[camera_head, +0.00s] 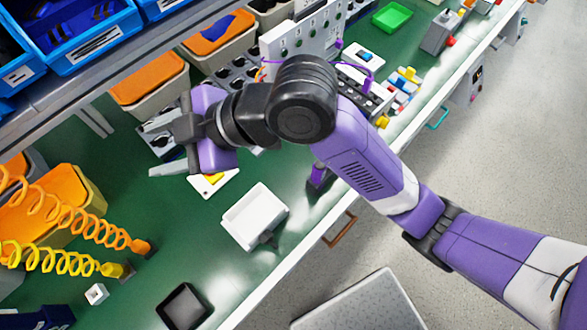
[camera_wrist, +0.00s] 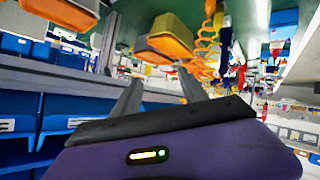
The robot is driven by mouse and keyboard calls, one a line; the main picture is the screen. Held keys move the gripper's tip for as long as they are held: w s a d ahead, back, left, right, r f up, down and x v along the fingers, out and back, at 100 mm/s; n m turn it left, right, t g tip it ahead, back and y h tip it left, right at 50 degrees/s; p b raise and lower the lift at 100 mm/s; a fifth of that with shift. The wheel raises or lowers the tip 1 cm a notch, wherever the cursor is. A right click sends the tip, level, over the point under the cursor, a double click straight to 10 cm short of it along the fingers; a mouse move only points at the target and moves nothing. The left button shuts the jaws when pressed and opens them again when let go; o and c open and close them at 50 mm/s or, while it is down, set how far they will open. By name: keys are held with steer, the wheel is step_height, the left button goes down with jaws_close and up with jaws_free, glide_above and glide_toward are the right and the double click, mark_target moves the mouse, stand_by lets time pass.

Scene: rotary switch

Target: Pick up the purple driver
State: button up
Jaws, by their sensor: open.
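A small upright item with purple and black parts (camera_head: 318,178) stands near the front edge of the green bench in the head view; it may be the purple driver, but it is too small to be sure. My gripper (camera_head: 165,148) is over the bench to its left, well apart from it. In the wrist view my gripper (camera_wrist: 160,80) shows two grey fingers spread apart with nothing between them. I cannot make out the purple driver in the wrist view.
A white tray (camera_head: 255,217) sits below my gripper in the picture. Orange (camera_head: 95,222) and yellow (camera_head: 75,264) coiled cords are at the left. Orange-topped bins (camera_head: 150,80) line the back, under a shelf with blue bins (camera_head: 75,35). Bare bench (camera_head: 130,215) lies left of the tray.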

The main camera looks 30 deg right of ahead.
steer(key=s+d+f+n+g+h, duration=0.35)
steer(key=d+f+h, duration=0.25)
steer(key=d+f, duration=0.45)
steer(key=n+g+h, duration=0.1)
steer(key=g+h, duration=0.2)
steer(key=h, duration=0.2)
glide_toward(320, 171)
steer(key=f, duration=0.2)
steer(key=d+f, duration=0.1)
steer(key=w+f, duration=0.1)
steer(key=f, duration=0.1)
steer(key=shift+d+f, duration=0.35)
steer(key=shift+d, duration=0.05)
steer(key=shift+s+d+f, duration=0.1)
steer(key=shift+d+f, duration=0.05)
steer(key=shift+f, duration=0.2)
steer(key=shift+a+f+p, duration=0.15)
steer(key=shift+f+p, duration=0.05)
steer(key=shift+f, duration=1.5)
steer(key=shift+a+f+p, duration=0.15)
steer(key=shift+a+f, duration=0.05)
steer(key=shift+f, duration=1.55)
jaws_close()
